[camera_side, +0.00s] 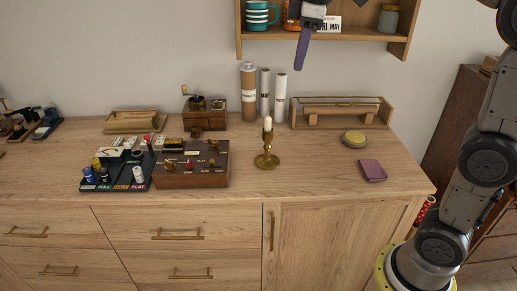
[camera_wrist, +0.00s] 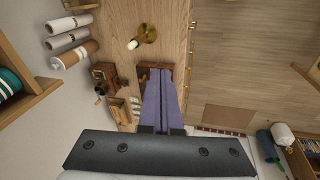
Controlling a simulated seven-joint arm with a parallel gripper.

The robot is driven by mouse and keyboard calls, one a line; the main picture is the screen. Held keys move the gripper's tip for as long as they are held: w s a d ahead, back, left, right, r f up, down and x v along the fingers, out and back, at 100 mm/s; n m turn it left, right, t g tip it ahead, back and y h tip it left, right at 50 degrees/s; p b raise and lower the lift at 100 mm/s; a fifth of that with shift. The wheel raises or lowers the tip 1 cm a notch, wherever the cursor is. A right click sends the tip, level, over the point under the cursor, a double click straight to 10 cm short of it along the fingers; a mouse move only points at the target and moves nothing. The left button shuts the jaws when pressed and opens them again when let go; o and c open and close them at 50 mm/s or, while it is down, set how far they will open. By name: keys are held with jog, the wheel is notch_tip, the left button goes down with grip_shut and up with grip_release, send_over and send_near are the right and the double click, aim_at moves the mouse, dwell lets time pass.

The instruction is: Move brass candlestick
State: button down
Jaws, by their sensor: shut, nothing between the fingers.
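The brass candlestick (camera_side: 267,150) holds a short white candle and stands upright on the wooden sideboard, right of a dark brown box. It also shows in the wrist view (camera_wrist: 148,33), seen from above near the top. My gripper (camera_side: 300,66) is high in front of the wall shelf, well above and apart from the candlestick. Its purple fingers are together with nothing between them. In the wrist view my gripper (camera_wrist: 162,72) points toward the sideboard, with the fingers hiding part of the dark box.
The brown box (camera_side: 192,165), a green tray (camera_side: 118,177), and a coffee grinder (camera_side: 204,113) are left of the candlestick. Tall tubes (camera_side: 249,92) and a wooden rack (camera_side: 342,110) stand behind. A yellow round tin (camera_side: 354,139) and purple book (camera_side: 372,170) lie right. The wall shelf (camera_side: 350,35) overhangs.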

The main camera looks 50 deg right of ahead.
jog(key=w+f+n+g, duration=0.2)
jog(key=w+f+g, duration=0.2)
jog(key=w+f, duration=1.5)
send_near(262, 159)
jog(key=shift+g+h, duration=0.3)
jog(key=shift+g, duration=0.1)
jog(key=a+f, duration=0.1)
jog(key=w+a+f, duration=0.1)
jog(key=f, duration=0.1)
jog(key=w+f, duration=0.1)
jog(key=f, duration=0.1)
jog(key=shift+w+a, duration=0.1)
jog(key=shift+a, duration=0.3)
jog(key=shift+s+d+f, duration=0.1)
jog(key=shift+s+d, duration=0.6)
jog(key=shift+d, duration=0.1)
jog(key=shift+s+d, duration=0.6)
jog(key=shift+d, duration=0.1)
jog(key=s+d, duration=0.5)
jog(key=d, duration=0.1)
jog(key=s+d, duration=0.6)
jog(key=shift+s+d, duration=0.15)
jog(key=shift+d, duration=0.1)
